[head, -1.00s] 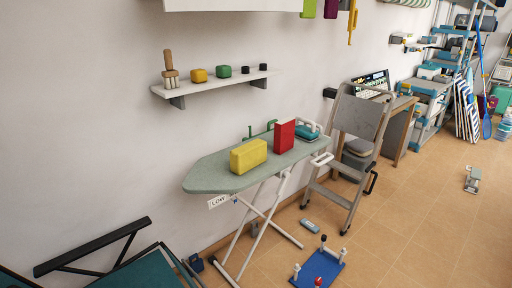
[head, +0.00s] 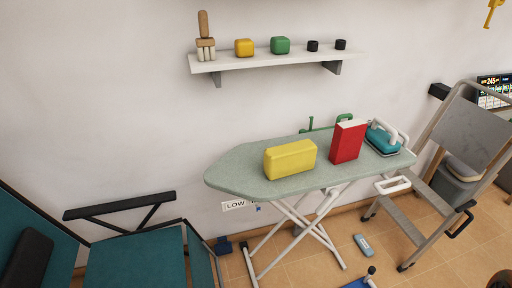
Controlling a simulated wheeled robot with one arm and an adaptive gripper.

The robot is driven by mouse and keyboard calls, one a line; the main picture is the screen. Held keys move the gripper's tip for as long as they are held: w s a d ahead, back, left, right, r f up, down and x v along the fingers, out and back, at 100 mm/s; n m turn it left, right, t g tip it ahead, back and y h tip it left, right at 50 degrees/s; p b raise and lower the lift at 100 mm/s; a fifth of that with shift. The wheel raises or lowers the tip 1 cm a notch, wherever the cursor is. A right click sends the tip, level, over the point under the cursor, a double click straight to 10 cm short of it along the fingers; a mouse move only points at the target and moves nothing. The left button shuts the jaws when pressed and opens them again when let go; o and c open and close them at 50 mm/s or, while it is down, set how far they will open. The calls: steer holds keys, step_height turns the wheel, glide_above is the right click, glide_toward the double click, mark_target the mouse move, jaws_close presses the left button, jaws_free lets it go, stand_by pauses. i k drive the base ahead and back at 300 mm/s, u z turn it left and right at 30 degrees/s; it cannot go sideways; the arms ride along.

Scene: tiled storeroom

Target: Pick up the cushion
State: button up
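A dark, rounded pad that looks like a cushion (head: 28,258) leans on the teal chair (head: 135,262) at the lower left of the head view. The frame's edge cuts off part of the pad and chair. A yellow, soft-edged block (head: 290,160) lies on the ironing board (head: 235,172); I cannot tell whether it is a sponge or a small cushion. My gripper is not in view.
A red box (head: 348,142) and a teal iron (head: 383,138) stand on the board. A grey step ladder (head: 462,125) is at the right. A wall shelf (head: 275,63) holds a brush and small blocks. A light-blue object (head: 362,244) lies on the tiled floor.

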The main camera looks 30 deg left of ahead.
mark_target(281, 161)
steer(key=u, duration=1)
steer(key=i, duration=1)
steer(key=u, duration=1)
